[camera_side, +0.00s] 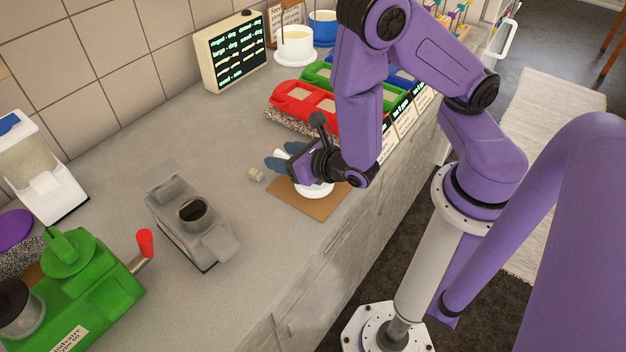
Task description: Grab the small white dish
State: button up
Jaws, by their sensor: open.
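The small white dish (316,190) sits on a brown board (302,205) near the counter's front edge. My gripper (283,157) is directly above and just behind it, with its blue-grey fingers apart and pointing left. The wrist hides most of the dish; only its lower front rim shows. I cannot tell whether the gripper touches the dish.
A grey machine (192,222) and a green grinder (85,285) stand further left. Red trays (303,103) are behind the gripper, and a display box (232,50) stands by the wall. Counter between is clear.

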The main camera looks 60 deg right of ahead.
jog(key=shift+w, duration=0.15)
grip_shut()
